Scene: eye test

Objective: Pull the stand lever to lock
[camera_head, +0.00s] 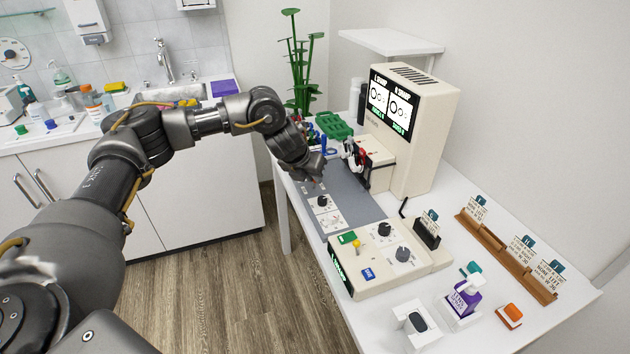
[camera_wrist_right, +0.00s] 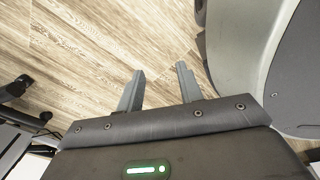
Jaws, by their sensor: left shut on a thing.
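My left gripper (camera_head: 314,176) is low over the left edge of the grey panel (camera_head: 352,204) on the white table. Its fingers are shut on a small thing. The fingers hide most of it, with only a dark reddish bit at the tips, so I cannot tell if it is the stand lever. A thin black bent rod (camera_head: 403,206) stands farther right, apart from the gripper. The cream eye-test machine (camera_head: 432,135) with a lit screen stands behind the panel. My right gripper (camera_wrist_right: 160,70) is open and empty above the wood floor.
A cream console (camera_head: 372,282) with knobs and buttons lies at the front of the table (camera_head: 560,308). A purple bottle (camera_head: 462,299), an orange box (camera_head: 509,315) and a wooden card rack (camera_head: 510,263) are to the right. A green plant (camera_head: 301,65) rises behind my left gripper.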

